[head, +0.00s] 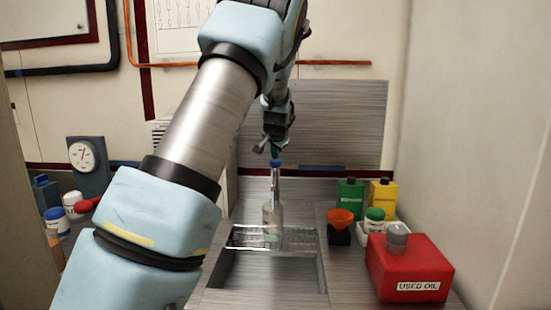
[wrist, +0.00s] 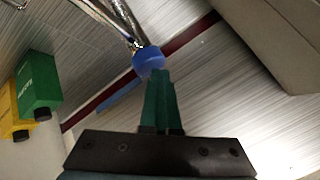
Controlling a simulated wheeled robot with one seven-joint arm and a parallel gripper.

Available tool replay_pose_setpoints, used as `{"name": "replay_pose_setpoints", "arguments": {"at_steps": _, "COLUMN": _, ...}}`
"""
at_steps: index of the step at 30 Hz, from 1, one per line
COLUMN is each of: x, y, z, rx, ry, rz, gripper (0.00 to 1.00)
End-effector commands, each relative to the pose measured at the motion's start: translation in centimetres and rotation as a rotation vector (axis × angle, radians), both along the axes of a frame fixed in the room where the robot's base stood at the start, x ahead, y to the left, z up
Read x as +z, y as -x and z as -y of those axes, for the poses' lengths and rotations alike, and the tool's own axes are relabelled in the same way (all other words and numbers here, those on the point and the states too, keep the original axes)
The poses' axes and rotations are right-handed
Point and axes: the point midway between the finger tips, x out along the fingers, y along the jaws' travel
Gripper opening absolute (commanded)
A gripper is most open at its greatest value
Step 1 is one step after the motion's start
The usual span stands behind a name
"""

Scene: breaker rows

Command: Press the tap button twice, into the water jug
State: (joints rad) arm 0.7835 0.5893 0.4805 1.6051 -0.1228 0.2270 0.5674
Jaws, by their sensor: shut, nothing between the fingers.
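The tap is a slim metal post with a blue button (head: 276,162) on top, in the middle of the head view. The blue button also shows in the wrist view (wrist: 148,62), right at my fingertips. My gripper (head: 273,150) is shut and empty, with its green fingers together just above the button. The fingertips overlap the button in the wrist view, so I cannot tell whether they touch it. The clear water jug (head: 273,218) stands upright below the tap, on the wire rack (head: 290,239) over the sink.
A red used oil box (head: 408,270) stands at the right. An orange funnel (head: 341,217), a green bottle (head: 350,196) and a yellow bottle (head: 383,194) stand near it. A gauge (head: 83,156) and several small containers are at the left. A metal panel rises behind the tap.

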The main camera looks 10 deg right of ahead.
Motion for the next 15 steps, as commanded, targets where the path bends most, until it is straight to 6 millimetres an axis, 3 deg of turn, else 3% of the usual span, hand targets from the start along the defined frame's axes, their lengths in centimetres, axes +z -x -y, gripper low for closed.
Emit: {"name": "replay_pose_setpoints", "arguments": {"at_steps": 15, "x": 2.5, "y": 0.0, "z": -0.1, "rx": 0.001, "ry": -0.001, "rz": -0.001, "gripper": 0.0}}
